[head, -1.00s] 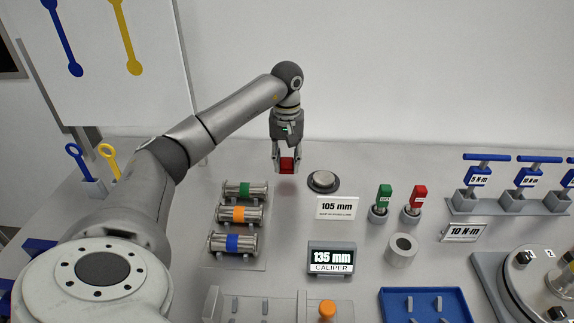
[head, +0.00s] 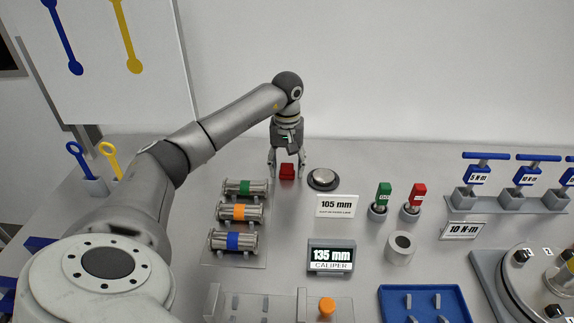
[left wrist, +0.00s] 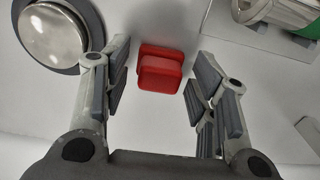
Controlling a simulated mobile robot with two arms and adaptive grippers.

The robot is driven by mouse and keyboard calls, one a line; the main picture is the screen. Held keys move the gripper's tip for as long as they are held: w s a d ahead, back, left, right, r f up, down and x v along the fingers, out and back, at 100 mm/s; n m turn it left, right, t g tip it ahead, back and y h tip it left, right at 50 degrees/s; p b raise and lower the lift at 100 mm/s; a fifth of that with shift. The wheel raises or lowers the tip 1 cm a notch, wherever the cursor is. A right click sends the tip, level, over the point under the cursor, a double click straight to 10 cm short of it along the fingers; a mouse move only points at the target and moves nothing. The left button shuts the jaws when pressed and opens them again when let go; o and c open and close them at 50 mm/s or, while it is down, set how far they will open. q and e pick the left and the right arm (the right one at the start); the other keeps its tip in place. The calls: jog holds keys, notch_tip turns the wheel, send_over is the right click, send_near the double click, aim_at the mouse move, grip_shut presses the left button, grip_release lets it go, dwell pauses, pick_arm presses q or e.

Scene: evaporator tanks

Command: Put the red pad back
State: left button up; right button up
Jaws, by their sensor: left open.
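The red pad (head: 287,172) is a small red block on the grey table, left of a round silver disc on a dark base (head: 322,179). In the left wrist view the red pad (left wrist: 160,70) lies between the spread fingers, with a gap on each side. My left gripper (head: 287,176) is open around the pad, pointing down. The disc on its dark base also shows at the upper left of the left wrist view (left wrist: 55,36). My right gripper is in neither view.
Metal cylinders with green, orange and blue bands (head: 239,213) lie in front of the pad. A "105 mm" sign (head: 337,207) and a "135 mm" caliper display (head: 331,257) stand to the right. Green (head: 384,196) and red (head: 416,197) handled tools stand farther right.

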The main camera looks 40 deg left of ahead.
aim_at(287, 165)
pick_arm(q)
notch_tip(287, 165, up, 12)
jog(key=shift+r, duration=0.2)
dwell(0.4)
jog(key=shift+f, duration=0.1)
dwell(0.5)
